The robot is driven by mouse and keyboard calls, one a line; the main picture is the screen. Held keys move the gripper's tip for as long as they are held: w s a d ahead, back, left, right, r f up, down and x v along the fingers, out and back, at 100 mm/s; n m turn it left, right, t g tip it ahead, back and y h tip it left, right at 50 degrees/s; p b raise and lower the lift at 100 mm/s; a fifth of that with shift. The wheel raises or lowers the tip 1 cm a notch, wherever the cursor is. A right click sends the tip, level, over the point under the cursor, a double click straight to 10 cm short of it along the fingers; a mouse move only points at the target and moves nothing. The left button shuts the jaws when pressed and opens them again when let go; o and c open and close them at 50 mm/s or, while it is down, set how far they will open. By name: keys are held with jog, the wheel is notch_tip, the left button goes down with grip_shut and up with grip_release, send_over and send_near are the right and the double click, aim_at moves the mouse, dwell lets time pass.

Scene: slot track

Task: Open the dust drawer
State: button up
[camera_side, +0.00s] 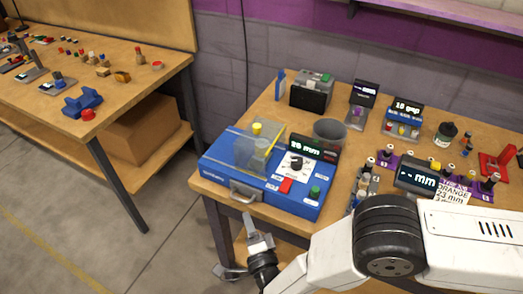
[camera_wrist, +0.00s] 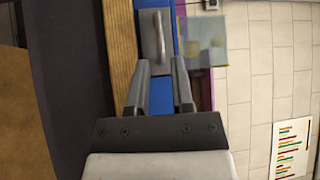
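The dust drawer (camera_side: 234,198) is a grey front with a bar handle (camera_side: 246,187), low on the front of a blue machine (camera_side: 215,173). The drawer looks closed in the side view. My gripper (camera_side: 240,250) is below and in front of it, its fingers spread and empty. In the wrist view the handle (camera_wrist: 161,33) lies just beyond the gap between my fingertips (camera_wrist: 161,63). The fingers look apart from the handle. The blue body also shows in the wrist view (camera_wrist: 162,96).
A clear guard (camera_side: 248,152) with a yellow-topped part stands on the machine, beside a dial and a red button (camera_side: 286,185). The wooden bench edge (camera_side: 209,190) runs under the drawer front. A small rack (camera_side: 363,187) stands to the right. The floor in front is open.

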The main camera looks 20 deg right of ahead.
aim_at(241, 199)
jog(key=shift+w+r, duration=0.2)
jog(key=shift+w, duration=1.5)
jog(key=shift+w+r, duration=0.2)
jog(key=shift+w, duration=1.45)
grip_shut()
